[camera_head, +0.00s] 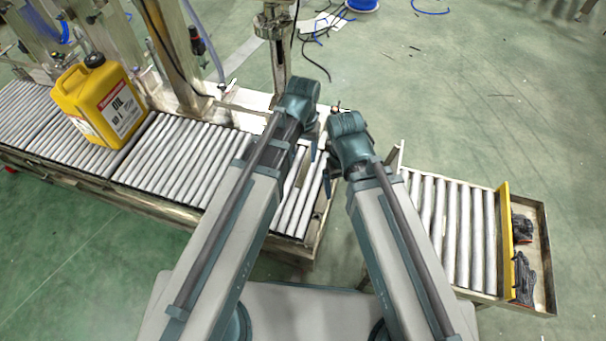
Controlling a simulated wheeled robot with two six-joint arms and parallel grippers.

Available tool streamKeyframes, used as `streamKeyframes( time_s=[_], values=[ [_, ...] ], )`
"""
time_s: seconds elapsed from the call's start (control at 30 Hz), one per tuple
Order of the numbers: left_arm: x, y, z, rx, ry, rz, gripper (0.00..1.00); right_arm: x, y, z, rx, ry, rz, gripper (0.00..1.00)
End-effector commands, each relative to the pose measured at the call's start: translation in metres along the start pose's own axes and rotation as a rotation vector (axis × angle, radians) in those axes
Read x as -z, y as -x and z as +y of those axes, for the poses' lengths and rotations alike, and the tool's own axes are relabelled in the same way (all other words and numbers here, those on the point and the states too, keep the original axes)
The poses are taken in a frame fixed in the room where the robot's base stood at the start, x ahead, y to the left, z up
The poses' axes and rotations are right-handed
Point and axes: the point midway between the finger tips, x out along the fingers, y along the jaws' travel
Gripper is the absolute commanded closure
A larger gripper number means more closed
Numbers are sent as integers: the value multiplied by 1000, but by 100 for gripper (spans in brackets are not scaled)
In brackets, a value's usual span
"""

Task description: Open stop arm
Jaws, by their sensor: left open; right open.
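I cannot clearly pick out the stop arm. A thin bar with a small knobbed end (337,109) shows between my two wrists, and my arms hide much of that spot. My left gripper (303,98) is over the right end of the long roller conveyor (175,160); it is open, its fingers mostly hidden behind the wrist. My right gripper (347,128) is just right of it, near the gap between the conveyors; it is open, its fingers also mostly hidden. I see nothing held in either.
A yellow oil canister (98,100) stands upright on the long conveyor's left part. A short roller conveyor (450,225) at the right ends in a yellow bar (505,240) and a tray (543,262) with dark items. A metal post (279,65) rises behind my wrists. The green floor at upper right is mostly free.

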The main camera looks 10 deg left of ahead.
Motion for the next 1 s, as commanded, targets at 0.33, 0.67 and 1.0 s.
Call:
streamKeyframes(
  time_s=[0.33, 0.67, 1.0],
  values=[
    [0, -56, 0, 0, 0, 0, 40, 3, -56, -5, -3, 1, 0, 3],
    [0, -84, 0, 0, 0, 0, 40, 5, -83, -6, -9, 3, 1, 3],
    [0, -83, 0, 0, 0, 0, 49, 5, -82, -6, -10, 3, 1, 3]
  ],
)
